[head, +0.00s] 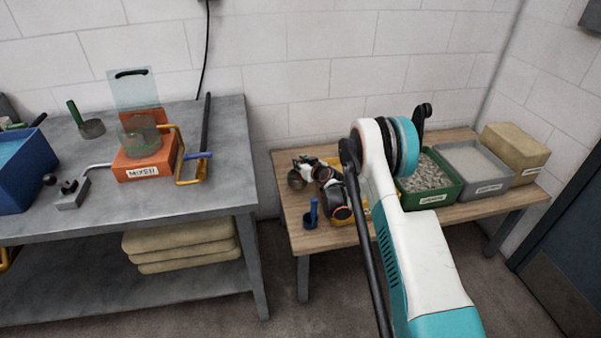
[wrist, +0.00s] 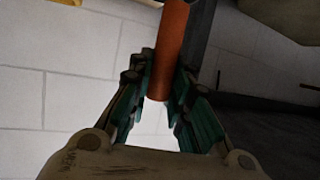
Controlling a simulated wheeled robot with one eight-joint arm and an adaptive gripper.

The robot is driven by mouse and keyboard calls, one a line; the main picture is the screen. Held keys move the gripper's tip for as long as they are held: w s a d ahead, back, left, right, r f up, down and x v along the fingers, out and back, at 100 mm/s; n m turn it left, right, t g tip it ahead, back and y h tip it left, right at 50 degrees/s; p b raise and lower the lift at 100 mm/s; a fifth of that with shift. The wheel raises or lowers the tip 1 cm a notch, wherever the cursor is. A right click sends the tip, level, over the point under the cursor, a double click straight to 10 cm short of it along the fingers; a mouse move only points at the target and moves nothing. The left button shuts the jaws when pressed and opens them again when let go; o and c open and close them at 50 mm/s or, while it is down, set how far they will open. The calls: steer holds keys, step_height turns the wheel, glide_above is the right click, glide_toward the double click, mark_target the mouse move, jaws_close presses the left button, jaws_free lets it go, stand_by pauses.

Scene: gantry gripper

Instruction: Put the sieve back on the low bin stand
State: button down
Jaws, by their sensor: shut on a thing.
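In the wrist view, my gripper (wrist: 162,88) is shut on an upright, smooth orange-brown handle (wrist: 172,40). The handle runs out of the top of the picture, and I cannot see what it belongs to, so I cannot confirm that it is the sieve. The low bin stand (head: 292,228) is the low wooden table on the right in the head view. My arm hides the middle of it and most of what my gripper holds. A green-handled metal cup (head: 92,128), perhaps a sieve or a scoop, stands on the grey bench at left.
The stand bears a green bin of gravel (head: 430,198), a grey bin (head: 490,186) and a tan block (head: 515,140). A blue scoop (head: 312,213) is at its left front. The grey workbench (head: 215,125) bears an orange labelled box (head: 135,172) and a blue bin (head: 22,185).

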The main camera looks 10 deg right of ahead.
mark_target(300, 176)
steer(key=shift+f+b, duration=0.5)
steer(key=shift+f, duration=1.3)
steer(key=c, duration=1.5)
jaws_free()
